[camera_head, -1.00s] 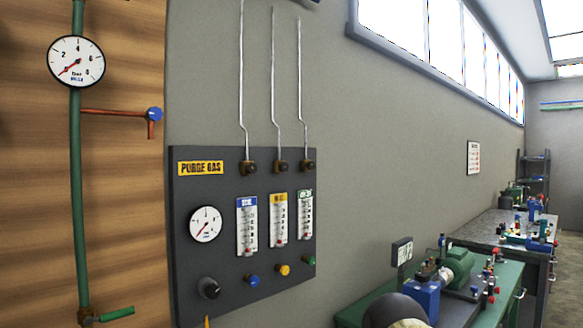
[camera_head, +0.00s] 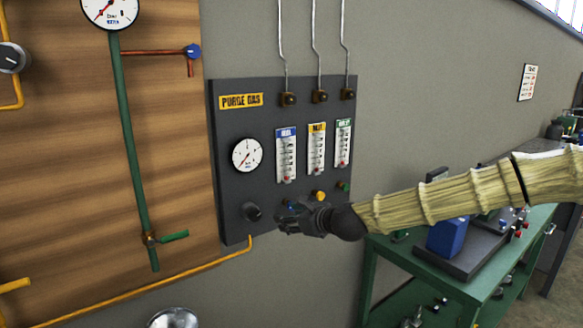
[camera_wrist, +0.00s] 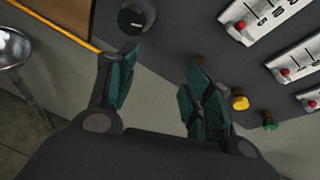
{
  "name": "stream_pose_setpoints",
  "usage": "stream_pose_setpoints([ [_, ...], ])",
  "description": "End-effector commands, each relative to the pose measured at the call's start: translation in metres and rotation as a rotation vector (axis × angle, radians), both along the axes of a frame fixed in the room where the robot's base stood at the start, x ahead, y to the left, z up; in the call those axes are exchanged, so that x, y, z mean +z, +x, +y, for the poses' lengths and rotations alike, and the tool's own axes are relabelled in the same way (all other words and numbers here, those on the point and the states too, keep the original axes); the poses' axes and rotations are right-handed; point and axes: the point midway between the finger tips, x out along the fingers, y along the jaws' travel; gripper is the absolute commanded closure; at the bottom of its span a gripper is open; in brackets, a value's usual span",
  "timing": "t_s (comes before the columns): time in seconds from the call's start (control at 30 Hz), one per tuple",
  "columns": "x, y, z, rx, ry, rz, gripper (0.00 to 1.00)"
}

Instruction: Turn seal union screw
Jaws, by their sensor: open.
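The dark panel marked PURGE GAS (camera_head: 238,100) hangs on the wall, with brass unions (camera_head: 320,96) under thin pipes along its top. Below the blue-labelled flowmeter (camera_head: 286,155) a blue knob (camera_head: 290,205) shows just above my gripper (camera_head: 284,226); I cannot read which fitting is named seal. In the wrist view my open gripper (camera_wrist: 160,76) has its two dark green fingers apart with nothing between them. The right finger covers part of the panel there, and the blue knob is not clearly seen. A yellow knob (camera_wrist: 239,102) is right of that finger.
A black knob (camera_head: 251,211) is left of my gripper, and a green knob (camera_head: 343,186) is at right. A yellow pipe (camera_head: 170,283) runs below the panel. A metal bowl-like thing (camera_head: 172,318) is at the bottom. A green bench (camera_head: 385,245) stands to the right.

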Motion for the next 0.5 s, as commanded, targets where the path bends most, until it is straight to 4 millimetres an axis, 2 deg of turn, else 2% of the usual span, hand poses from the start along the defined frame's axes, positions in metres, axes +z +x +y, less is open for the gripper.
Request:
stream_pose_setpoints([
  [0.03, 0.055, 0.014, -0.008, -0.037, 0.094, -0.005, 0.49],
  [0.07, 0.081, 0.02, -0.011, -0.054, 0.149, -0.002, 0.49],
  [0.1, 0.116, 0.027, -0.018, -0.077, 0.22, 0.002, 0.49],
  [0.2, 0.191, 0.038, -0.033, -0.114, 0.379, 0.012, 0.49],
  [0.3, 0.249, 0.042, -0.047, -0.133, 0.501, 0.022, 0.49],
  [0.33, 0.262, 0.042, -0.05, -0.137, 0.53, 0.025, 0.49],
  [0.4, 0.287, 0.043, -0.058, -0.143, 0.584, 0.029, 0.49],
  [0.5, 0.306, 0.043, -0.063, -0.147, 0.626, 0.035, 0.49],
])
